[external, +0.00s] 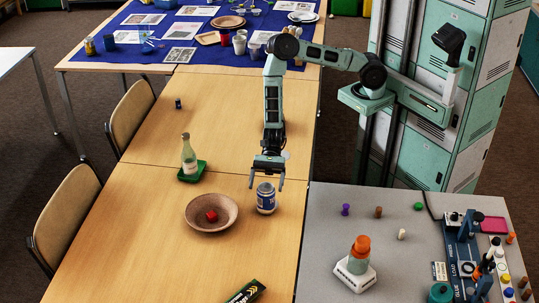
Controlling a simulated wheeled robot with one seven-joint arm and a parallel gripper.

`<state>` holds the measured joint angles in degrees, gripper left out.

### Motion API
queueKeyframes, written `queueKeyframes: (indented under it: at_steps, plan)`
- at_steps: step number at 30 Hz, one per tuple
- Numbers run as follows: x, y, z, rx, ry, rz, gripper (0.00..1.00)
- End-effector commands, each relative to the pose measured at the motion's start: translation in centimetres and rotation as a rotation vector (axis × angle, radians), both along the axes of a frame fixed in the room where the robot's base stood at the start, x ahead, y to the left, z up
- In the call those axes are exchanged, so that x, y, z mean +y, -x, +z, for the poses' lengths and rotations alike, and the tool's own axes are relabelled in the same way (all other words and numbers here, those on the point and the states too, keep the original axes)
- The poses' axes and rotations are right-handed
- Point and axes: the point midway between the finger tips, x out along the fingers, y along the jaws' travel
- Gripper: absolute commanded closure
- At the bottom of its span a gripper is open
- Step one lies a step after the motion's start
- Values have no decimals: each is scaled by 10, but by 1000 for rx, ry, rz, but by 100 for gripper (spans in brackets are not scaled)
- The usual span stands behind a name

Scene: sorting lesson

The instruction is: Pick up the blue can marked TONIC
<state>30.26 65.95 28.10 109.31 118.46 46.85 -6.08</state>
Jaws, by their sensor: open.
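A blue can (266,199) with a pale label band stands upright on the wooden table, right of a brown bowl. The print on its label is too small to read. My gripper (266,183) points down from above, with its open fingers at about the can's top. I cannot tell whether the fingers are around the can or a little behind or in front of it. Nothing shows held between them.
The brown bowl (195,220) holds a red object (212,216). A bottle (189,155) stands on a green tray (200,170) further left. A dark green box (246,292) lies at the front. A grey table (330,215) with small items adjoins at right.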

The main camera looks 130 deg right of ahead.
Motion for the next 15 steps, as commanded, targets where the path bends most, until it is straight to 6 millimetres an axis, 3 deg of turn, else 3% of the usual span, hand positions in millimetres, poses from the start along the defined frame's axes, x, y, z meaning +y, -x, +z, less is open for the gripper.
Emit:
queueKeyframes:
  at_steps: [15]
  plan:
    - [41, -34, -13, 0, 0, 1, 15]
